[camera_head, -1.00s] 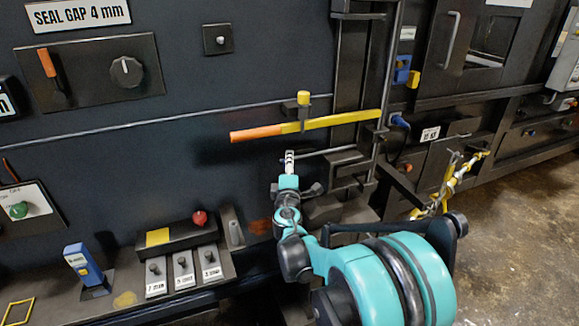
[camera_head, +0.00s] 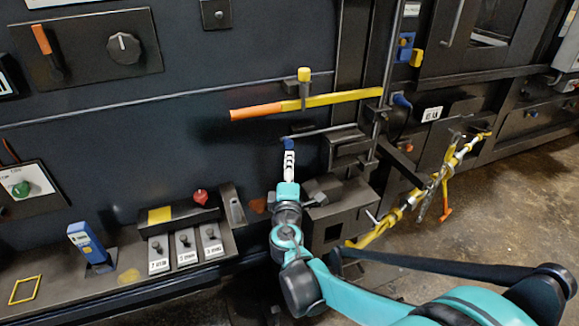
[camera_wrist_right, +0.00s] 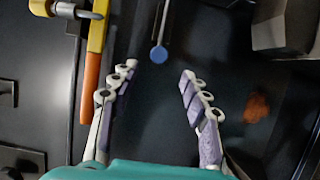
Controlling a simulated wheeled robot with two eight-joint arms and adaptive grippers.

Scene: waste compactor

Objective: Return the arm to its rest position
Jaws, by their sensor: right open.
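My right arm's teal gripper (camera_head: 289,160) is upright in front of the dark machine panel, below the yellow and orange lever (camera_head: 330,99). In the right wrist view its two fingers (camera_wrist_right: 160,70) are spread apart, with nothing between their pads. A blue round knob (camera_head: 287,143) on a thin rod shows just above the fingertips. In the wrist view the knob (camera_wrist_right: 158,54) is near the gap between the tips; whether a finger touches it I cannot tell. My left gripper is not in view.
A small dark box (camera_head: 343,212) projects just right of my gripper. A ledge at lower left carries a row of switches (camera_head: 186,246), a red button (camera_head: 200,196) and a blue handheld device (camera_head: 88,243). Yellow straps (camera_head: 410,205) hang at right. The floor (camera_head: 510,220) there looks clear.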

